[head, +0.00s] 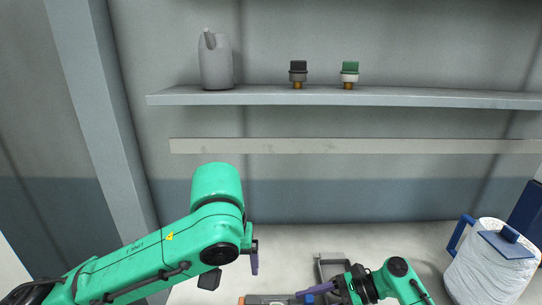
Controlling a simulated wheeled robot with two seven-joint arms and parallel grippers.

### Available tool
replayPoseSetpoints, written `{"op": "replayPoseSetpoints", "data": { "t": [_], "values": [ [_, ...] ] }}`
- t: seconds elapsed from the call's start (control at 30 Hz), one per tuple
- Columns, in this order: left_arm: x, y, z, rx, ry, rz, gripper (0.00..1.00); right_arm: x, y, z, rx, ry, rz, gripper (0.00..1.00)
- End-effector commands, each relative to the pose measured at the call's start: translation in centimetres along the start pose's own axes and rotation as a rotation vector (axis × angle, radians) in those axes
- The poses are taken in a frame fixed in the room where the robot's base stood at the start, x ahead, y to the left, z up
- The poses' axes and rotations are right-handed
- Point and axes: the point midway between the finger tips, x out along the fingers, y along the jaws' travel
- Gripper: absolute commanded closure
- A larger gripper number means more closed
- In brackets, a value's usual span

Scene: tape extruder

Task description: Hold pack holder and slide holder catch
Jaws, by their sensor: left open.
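I cannot tell for certain which parts are the pack holder and its catch. A grey bracket-like frame (332,264) stands on the pale surface at lower centre, partly hidden by my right arm. A grey part with orange bits (268,300) shows at the bottom edge, mostly cut off. My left gripper (232,275) is open, pointing down, left of the frame, with nothing seen between its fingers. My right gripper (318,289) reaches in from the right, beside the frame; a purple finger shows, but whether it is shut or touching anything is unclear.
A white drum-like pack (487,268) with a blue plate on top and a blue handle stands at right. A wall shelf (350,97) holds a grey jug (216,62), a black-capped fitting (298,74) and a green-capped fitting (349,75). The pale surface behind the arms is clear.

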Motion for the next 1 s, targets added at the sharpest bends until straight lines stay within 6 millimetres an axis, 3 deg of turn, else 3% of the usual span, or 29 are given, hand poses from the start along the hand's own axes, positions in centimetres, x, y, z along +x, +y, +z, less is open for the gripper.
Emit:
{"op": "replayPoseSetpoints", "data": {
  "t": [0.37,0.47,0.8,1.0],
  "values": [
    [0.0,0.0,0.0,0.0,0.0,0.0,0.15,-0.4,0.0,0.0,0.0,0.001,-0.001,0.38],
    [0.0,0.0,0.0,0.0,0.0,0.0,0.15,-1.9,0.0,-0.1,0.001,0.002,-0.001,0.38],
    [0.0,0.0,0.0,0.0,0.0,0.0,0.15,-10.5,-0.1,-0.1,0.001,0.002,-0.002,0.38],
    [-0.5,0.0,-0.1,0.0,0.0,0.0,0.15,-12.2,0.0,0.4,0.0,0.0,0.0,0.38]
  ]
}}
